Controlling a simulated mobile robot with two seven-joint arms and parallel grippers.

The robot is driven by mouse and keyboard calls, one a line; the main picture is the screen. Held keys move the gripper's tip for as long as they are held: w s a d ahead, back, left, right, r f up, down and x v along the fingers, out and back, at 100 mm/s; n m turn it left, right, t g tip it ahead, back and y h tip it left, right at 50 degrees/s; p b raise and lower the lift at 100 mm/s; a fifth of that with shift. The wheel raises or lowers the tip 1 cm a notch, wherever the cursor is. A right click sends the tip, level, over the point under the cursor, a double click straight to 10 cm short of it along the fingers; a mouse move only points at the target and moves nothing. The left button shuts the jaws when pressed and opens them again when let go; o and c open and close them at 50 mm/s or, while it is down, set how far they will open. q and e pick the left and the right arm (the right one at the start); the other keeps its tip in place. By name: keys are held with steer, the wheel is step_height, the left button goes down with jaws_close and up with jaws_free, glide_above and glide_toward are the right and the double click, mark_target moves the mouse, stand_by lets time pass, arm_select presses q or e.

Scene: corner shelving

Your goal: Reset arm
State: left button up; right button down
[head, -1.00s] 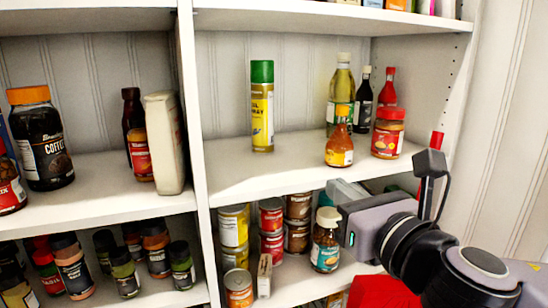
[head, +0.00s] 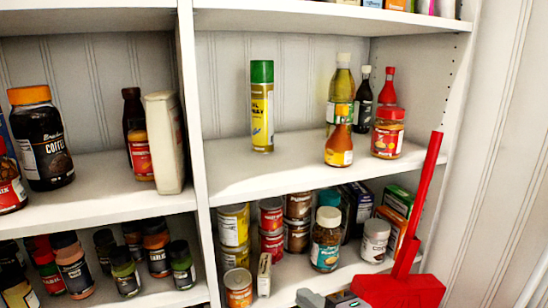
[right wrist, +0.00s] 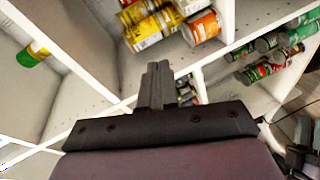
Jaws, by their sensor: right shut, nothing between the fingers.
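My right gripper (head: 328,299) shows at the bottom edge of the head view, low in front of the lower right shelf; only its grey top is in the picture. In the right wrist view its two fingers (right wrist: 157,84) are together with nothing between them. The fingers point toward the shelving and touch no item that I can see.
The lower right shelf holds cans (head: 234,226), a glass jar (head: 325,240) and boxes. Above stand an oil spray can (head: 262,107) and several bottles.

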steer(key=s+d+f+m+g+h, duration=0.1)
steer(key=s+d+f+m, duration=0.3)
steer(key=f, duration=0.4)
steer(key=s+d+f+m+g+h, duration=0.1)
steer(key=s+d+f+m+h, duration=0.2)
steer(key=s+d+f+m, duration=0.2)
steer(key=s+d+f+m+h, duration=0.2)
steer(key=s+d+f+m, duration=0.3)
steer(key=f, duration=0.8)
steer(key=s+m, duration=0.3)
steer(key=m, duration=0.2)
steer(key=shift+d+f+g, duration=0.15)
steer(key=shift+f+g, duration=0.1)
steer(key=shift+g, duration=0.15)
